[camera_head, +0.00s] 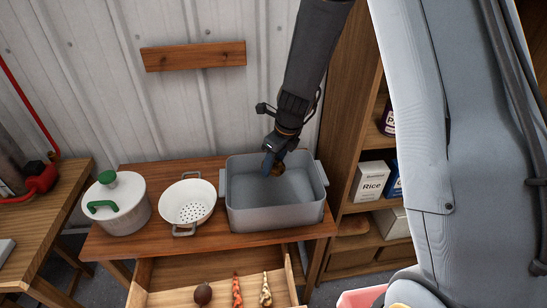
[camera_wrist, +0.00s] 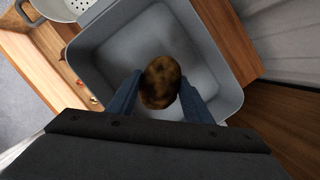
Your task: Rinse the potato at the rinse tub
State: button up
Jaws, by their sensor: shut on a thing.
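The potato (camera_wrist: 160,82) is brown with dark patches. My gripper (camera_wrist: 158,95) is shut on it, with a blue finger on each side. In the head view my gripper (camera_head: 275,166) points down over the grey rinse tub (camera_head: 275,216), near its back wall, and the potato (camera_head: 280,170) shows only in part beside the fingers. The tub stands on the wooden table and also fills the middle of the wrist view (camera_wrist: 95,62). Its inside looks plain grey; I cannot tell whether it holds water.
A white colander (camera_head: 187,203) and a lidded white pot with green handles (camera_head: 118,210) stand left of the tub. A wooden shelf (camera_head: 345,170) with boxes is close on the right. The metal wall is behind.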

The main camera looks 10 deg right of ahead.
aim_at(274, 172)
notch_tip(274, 172, down, 8)
jog(key=b, duration=0.3)
jog(key=shift+w+f, duration=0.1)
jog(key=shift+f, duration=0.15)
notch_tip(274, 172, down, 5)
jog(key=b, duration=0.6)
jog(key=shift+r, duration=0.15)
dwell(1.3)
jog(key=shift+r+p, duration=4.65)
jog(key=shift+r, duration=2.8)
jog(key=shift+r, duration=0.1)
